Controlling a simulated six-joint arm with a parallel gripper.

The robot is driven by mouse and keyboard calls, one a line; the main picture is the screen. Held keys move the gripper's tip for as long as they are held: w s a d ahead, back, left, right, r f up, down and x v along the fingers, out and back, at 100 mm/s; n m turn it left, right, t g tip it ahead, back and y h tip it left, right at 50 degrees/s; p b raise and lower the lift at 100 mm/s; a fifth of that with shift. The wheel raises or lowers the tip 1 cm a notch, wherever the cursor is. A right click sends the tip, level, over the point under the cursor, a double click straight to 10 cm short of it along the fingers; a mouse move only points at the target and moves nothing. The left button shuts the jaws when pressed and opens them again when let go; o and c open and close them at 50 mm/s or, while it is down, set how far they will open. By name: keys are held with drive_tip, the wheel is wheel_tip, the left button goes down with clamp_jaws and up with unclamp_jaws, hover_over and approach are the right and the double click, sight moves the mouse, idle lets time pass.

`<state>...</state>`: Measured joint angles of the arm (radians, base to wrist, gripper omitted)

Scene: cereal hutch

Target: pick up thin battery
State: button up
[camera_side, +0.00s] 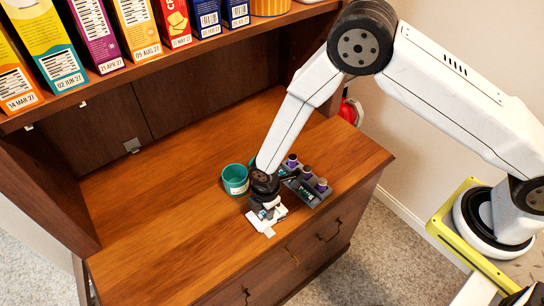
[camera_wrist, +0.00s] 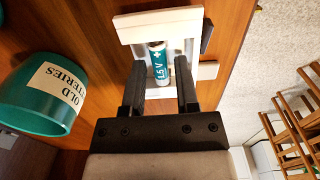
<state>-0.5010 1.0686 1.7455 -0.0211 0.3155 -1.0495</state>
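A thin teal and white battery (camera_wrist: 158,62) marked "1.5 V" lies in the open bay of a white device (camera_wrist: 128,30) in the wrist view. The device (camera_side: 256,219) also shows near the front of the hutch top in the side view, directly under my gripper (camera_side: 266,203), which hides the battery there. In the wrist view my gripper (camera_wrist: 160,75) is open, with one black finger on each side of the battery's near end. The fingers stand apart from the battery, and I cannot tell their exact height above it.
A teal cup (camera_side: 235,183) labelled for old batteries stands just left of my gripper; the cup (camera_wrist: 40,98) shows in the wrist view. A grey rack (camera_side: 308,194) with purple-topped batteries stands close on the right. Cereal boxes (camera_side: 95,35) line the shelf above. The left counter is clear.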

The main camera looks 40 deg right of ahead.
clamp_jaws()
drive_tip(key=shift+r, duration=0.1)
drive_tip(key=shift+r, duration=0.7)
drive_tip(key=s+d+r, duration=0.5)
drive_tip(key=s+r, duration=0.6)
drive_tip(key=s, duration=0.2)
drive_tip(key=shift+d+r, duration=0.2)
drive_tip(key=shift+d, duration=0.1)
idle(0.4)
